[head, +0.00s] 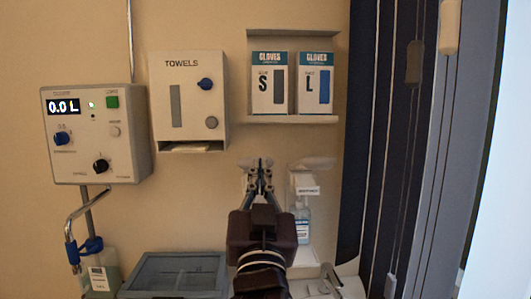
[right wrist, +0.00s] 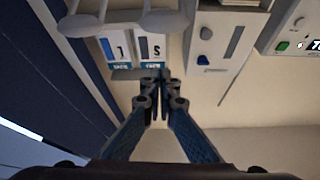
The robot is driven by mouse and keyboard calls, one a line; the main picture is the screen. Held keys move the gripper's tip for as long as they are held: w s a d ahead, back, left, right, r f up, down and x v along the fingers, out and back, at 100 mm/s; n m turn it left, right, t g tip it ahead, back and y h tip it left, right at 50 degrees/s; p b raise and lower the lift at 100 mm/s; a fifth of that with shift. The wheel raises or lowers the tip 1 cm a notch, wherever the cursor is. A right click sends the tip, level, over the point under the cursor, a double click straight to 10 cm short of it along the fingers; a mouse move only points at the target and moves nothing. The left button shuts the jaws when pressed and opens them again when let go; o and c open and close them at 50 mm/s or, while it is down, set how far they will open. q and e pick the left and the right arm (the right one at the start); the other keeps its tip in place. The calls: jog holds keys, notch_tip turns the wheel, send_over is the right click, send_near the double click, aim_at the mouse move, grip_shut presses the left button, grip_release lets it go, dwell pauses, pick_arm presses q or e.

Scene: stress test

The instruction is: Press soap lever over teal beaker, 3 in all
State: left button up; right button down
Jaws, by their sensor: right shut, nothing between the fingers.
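Two wall dispensers with pale levers hang side by side in the head view. The right dispenser (head: 303,208) has a clear bottle, a label and a wide lever (head: 312,163). The left dispenser is mostly hidden behind my right gripper (head: 261,168), with only a little of its pale lever showing. My right gripper is shut and empty, pointing up in front of it. In the right wrist view, shown upside down, the shut fingertips (right wrist: 155,76) are close to two pale levers; contact cannot be told. I cannot make out a teal beaker. My left gripper is not in view.
Glove boxes (head: 269,84) stand on a shelf above the dispensers. A towel unit (head: 188,100) and a control box (head: 95,133) reading 0.0 L hang left. A grey-blue tray (head: 175,258) and a greenish labelled container (head: 108,262) stand below. A dark curtain (head: 372,130) borders the right.

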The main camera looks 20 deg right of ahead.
jog(key=r+p+x, duration=0.1)
jog(key=p+x, duration=0.4)
jog(key=x, duration=0.4)
pick_arm(q)
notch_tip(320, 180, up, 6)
jog(key=p, duration=0.1)
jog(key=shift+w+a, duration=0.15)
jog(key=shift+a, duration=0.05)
pick_arm(e)
jog(key=shift+w+a+f, duration=0.1)
jog(key=shift+w+f, duration=0.15)
jog(key=shift+f, duration=0.5)
jog(key=shift+w+f, duration=0.25)
jog(key=shift+f, duration=0.5)
jog(key=shift+w+a+f, duration=0.1)
jog(key=shift+w+f, duration=0.15)
jog(key=shift+f, duration=0.5)
jog(key=shift+d, duration=0.1)
jog(key=shift+f, duration=0.1)
